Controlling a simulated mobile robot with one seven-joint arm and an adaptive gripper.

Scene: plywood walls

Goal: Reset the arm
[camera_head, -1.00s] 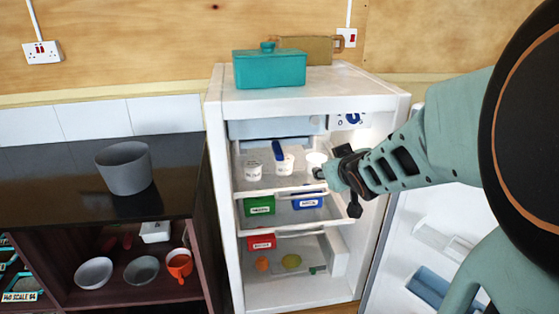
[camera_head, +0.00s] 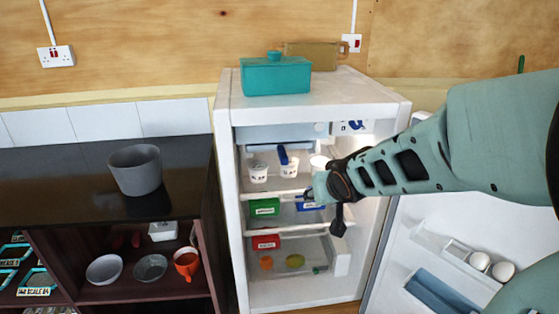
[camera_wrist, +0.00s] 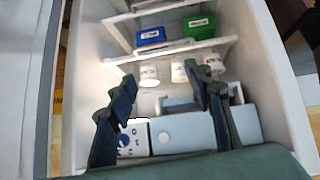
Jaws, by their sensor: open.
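My gripper (camera_head: 310,192) is at the front of the open white fridge (camera_head: 226,190), at the height of its middle shelves. In the wrist view its two dark fingers stand apart with nothing between them, so my gripper (camera_wrist: 161,82) is open and empty. My arm reaches in from the right and hides part of the fridge interior. The wrist view looks into the fridge upside down, with white tubs (camera_wrist: 149,75) beyond the fingers.
Tubs (camera_head: 258,171), a green box (camera_head: 264,208), a partly hidden blue box (camera_head: 311,206) and a red box (camera_head: 266,242) sit on the shelves. The open fridge door (camera_head: 405,265) stands right. A teal pot (camera_head: 275,76) is on top. A counter (camera_head: 60,180) stands left.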

